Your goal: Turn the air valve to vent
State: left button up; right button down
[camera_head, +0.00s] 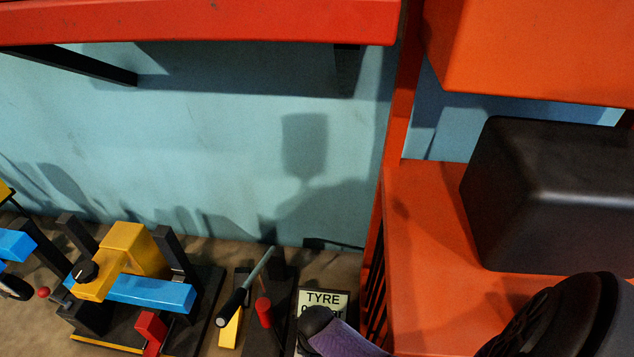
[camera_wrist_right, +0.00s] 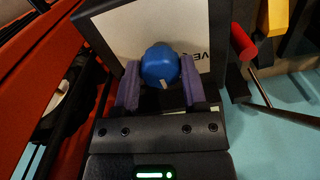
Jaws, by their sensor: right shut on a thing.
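The air valve shows in the right wrist view as a blue knob (camera_wrist_right: 159,64) on a white panel (camera_wrist_right: 112,22). A short pale mark on the knob points down and slightly right in that view. Black letters starting "VE" stand on the panel right of the knob; the rest is hidden by my gripper. My right gripper (camera_wrist_right: 160,84) has its two purple fingers on either side of the knob, shut on it. In the head view, my right gripper's purple finger covers part of a sign (camera_head: 322,299) reading "TYRE" and a partly hidden bar figure. My left gripper is out of view.
A red-handled lever (camera_head: 264,312) and a black-gripped rod (camera_head: 234,303) stand close left of the sign. A yellow and blue clamp-like device (camera_head: 140,250) stands further left. An orange shelf (camera_head: 425,250) with a black box (camera_head: 550,195) is at right.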

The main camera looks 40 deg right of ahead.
jog(key=n+p, duration=0.1)
jog(key=n, duration=0.2)
jog(key=shift+r, duration=0.1)
jog(key=n, duration=0.3)
jog(key=shift+s+n+p, duration=0.1)
jog(key=shift+n+p, duration=0.3)
jog(key=shift+n, duration=1.1)
jog(key=shift+d+n, duration=0.1)
jog(key=shift+n, duration=1.1)
jog(key=shift+c, duration=0.7)
grip_release()
